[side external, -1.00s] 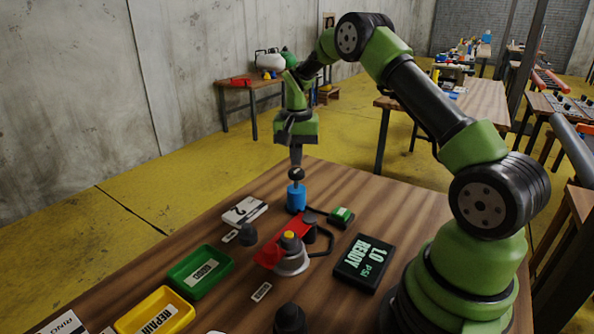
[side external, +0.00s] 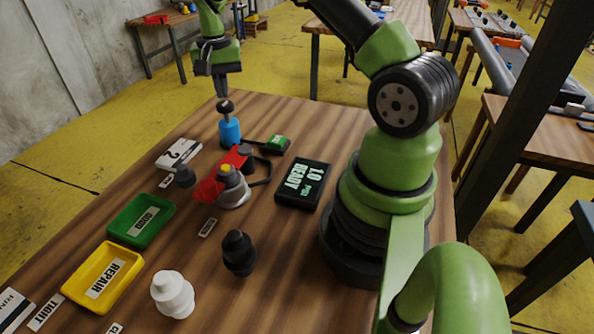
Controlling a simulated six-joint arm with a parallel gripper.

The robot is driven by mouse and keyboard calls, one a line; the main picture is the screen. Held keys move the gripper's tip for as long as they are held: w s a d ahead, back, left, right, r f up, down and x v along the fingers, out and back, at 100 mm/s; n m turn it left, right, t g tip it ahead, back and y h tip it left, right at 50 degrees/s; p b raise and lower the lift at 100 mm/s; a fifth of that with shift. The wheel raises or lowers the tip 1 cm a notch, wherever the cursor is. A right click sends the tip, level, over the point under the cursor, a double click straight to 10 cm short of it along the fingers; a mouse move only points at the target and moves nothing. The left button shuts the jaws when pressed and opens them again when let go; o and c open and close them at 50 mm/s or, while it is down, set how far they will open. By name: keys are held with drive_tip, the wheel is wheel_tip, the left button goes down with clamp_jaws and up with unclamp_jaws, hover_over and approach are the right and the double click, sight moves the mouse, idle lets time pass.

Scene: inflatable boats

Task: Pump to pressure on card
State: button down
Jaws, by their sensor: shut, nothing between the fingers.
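My gripper (side external: 222,95) is shut and points straight down, its tips just above or touching the dark round knob (side external: 226,106) of the blue pump (side external: 229,131); I cannot tell which. The white card (side external: 178,154) with a dark "2" lies left of the pump. The black gauge display (side external: 303,184) reads "1.0 PSI READY". The red boat piece (side external: 211,189), with a yellow-topped valve (side external: 226,170), sits on a grey round stand (side external: 235,198). A dark hose (side external: 266,176) curves beside it.
A green tray (side external: 121,226) marked GOOD and a yellow tray (side external: 82,267) marked REPAIR stand at the left. A black fitting (side external: 239,253) and a white fitting (side external: 173,294) stand at the front. A small green-topped block (side external: 278,143) lies right of the pump.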

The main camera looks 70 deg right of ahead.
sight(225, 104)
drive_tip(key=shift+f, duration=2.1)
drive_tip(key=shift+r, duration=2.1)
